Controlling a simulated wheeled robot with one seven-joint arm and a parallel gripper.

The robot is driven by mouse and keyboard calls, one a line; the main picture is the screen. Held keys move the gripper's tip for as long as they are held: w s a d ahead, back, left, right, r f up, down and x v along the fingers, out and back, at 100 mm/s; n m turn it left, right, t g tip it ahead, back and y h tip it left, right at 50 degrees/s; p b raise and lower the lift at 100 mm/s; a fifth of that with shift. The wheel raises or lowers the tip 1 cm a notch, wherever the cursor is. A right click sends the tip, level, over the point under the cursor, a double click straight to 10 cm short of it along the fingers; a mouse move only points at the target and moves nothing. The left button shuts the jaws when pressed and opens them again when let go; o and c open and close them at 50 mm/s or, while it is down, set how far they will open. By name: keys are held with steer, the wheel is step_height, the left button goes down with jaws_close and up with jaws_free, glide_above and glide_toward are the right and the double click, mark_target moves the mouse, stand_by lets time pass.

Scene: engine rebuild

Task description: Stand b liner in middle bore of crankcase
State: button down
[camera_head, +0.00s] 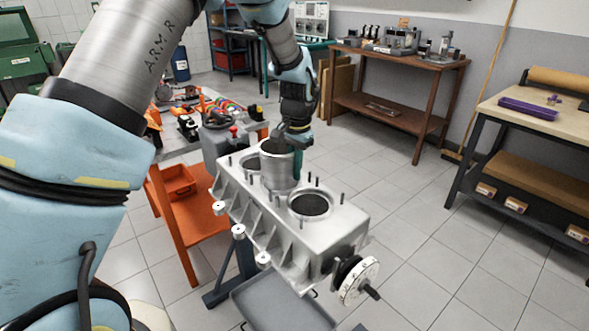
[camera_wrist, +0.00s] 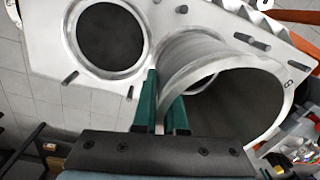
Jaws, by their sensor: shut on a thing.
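The grey crankcase (camera_head: 262,211) stands with its bored deck facing up. Its right bore (camera_head: 311,205) is open and empty, and the left bore (camera_head: 251,163) is partly hidden behind the liner. A silvery liner (camera_head: 279,169) is upright over the middle bore, its lower end at or close to the deck. I cannot tell whether it has entered the bore. My gripper (camera_head: 298,163) is shut on the liner's wall at its right side. In the wrist view, the green fingers (camera_wrist: 164,98) pinch the wall of the liner (camera_wrist: 189,57), beside an open bore (camera_wrist: 111,37).
Studs (camera_head: 317,181) rise from the deck around the bores. A dial wheel (camera_head: 357,280) sticks out at the crankcase's near end. A grey tray (camera_head: 280,303) lies below. An orange cart (camera_head: 181,223) stands left, a workbench (camera_head: 549,113) right. Floor between is clear.

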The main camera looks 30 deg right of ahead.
steer(key=shift+f, duration=0.55)
steer(key=c, duration=1.2)
jaws_free()
steer(key=shift+r, duration=0.35)
steer(key=shift+r+p, duration=0.3)
steer(key=shift+r, duration=0.05)
steer(key=shift+r+p, duration=0.6)
steer(key=shift+r, duration=0.25)
steer(key=shift+o, duration=0.2)
steer(key=o, duration=0.5)
